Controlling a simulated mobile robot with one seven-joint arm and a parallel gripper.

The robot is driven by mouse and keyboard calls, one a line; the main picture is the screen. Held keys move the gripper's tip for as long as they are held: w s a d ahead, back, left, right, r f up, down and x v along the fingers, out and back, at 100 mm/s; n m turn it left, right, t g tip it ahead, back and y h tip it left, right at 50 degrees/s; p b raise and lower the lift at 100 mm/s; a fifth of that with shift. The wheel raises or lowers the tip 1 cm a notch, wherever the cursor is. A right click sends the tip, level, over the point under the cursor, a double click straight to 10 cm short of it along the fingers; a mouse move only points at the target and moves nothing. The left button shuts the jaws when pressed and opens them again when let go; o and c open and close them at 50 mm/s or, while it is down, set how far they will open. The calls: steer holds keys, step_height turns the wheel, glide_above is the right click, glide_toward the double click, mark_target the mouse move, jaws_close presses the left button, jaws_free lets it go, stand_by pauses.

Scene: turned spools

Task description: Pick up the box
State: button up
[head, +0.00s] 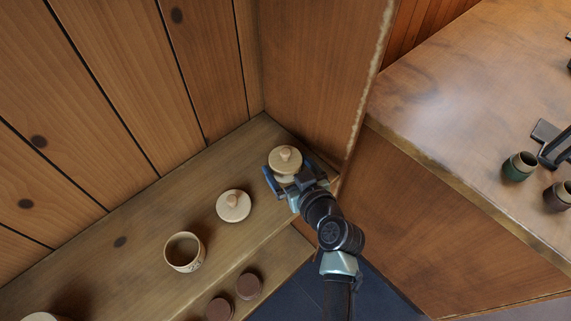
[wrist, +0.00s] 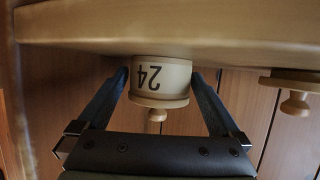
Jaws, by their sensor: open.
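A pale round wooden box (head: 285,155) with a knobbed lid stands near the far right end of the wooden shelf. In the wrist view, which looks upside down, the box (wrist: 160,76) bears the number 24 and its lid is on. My gripper (head: 287,174) is open, with its blue fingers on either side of the box. In the wrist view the fingertips of my gripper (wrist: 160,78) flank the box's wall; I cannot tell whether they touch it. Part of the box is hidden behind my gripper in the head view.
A loose knobbed lid (head: 233,206) lies on the shelf (head: 130,238), left of my gripper. An open pale pot (head: 184,252) stands farther left. Two dark round things (head: 248,286) sit lower down. A wooden panel (head: 320,70) rises close behind the box.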

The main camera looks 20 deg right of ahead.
steer(key=shift+w+f, duration=0.3)
steer(key=shift+w, duration=0.3)
steer(key=shift+c, duration=0.3)
jaws_close()
